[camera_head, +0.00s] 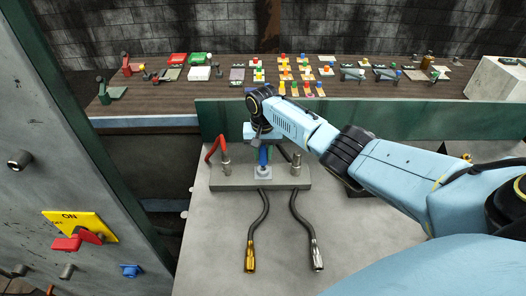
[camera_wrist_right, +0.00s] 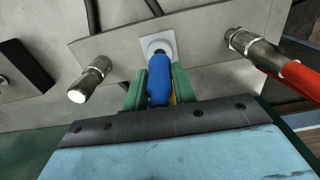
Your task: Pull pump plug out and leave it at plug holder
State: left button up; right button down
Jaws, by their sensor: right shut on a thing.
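My right gripper (camera_wrist_right: 160,92) has green fingers and is shut on a blue plug-like handle (camera_wrist_right: 158,80), which I take for the pump plug. In the head view the gripper (camera_head: 264,152) points down over the grey block. The handle stands upright at a small pale square plate (camera_head: 262,172), which also shows in the right wrist view (camera_wrist_right: 157,45). I cannot tell whether its lower end is seated in the plate or just above it. Which part is the plug holder is not clear. My left gripper is not in view.
Two dark hoses with brass (camera_head: 250,258) and silver (camera_head: 317,255) ends lie in front. A green wall (camera_head: 400,121) runs behind. A control panel (camera_head: 40,130) stands left.

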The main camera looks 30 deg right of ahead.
jog(key=shift+f+b, duration=0.95)
jog(key=shift+f, duration=0.5)
dwell(0.4)
jog(key=c, duration=0.8)
grip_release()
jog(key=shift+o, duration=0.2)
notch_tip(320, 180, up, 7)
jog(key=p, duration=0.8)
jog(key=shift+r, duration=0.1)
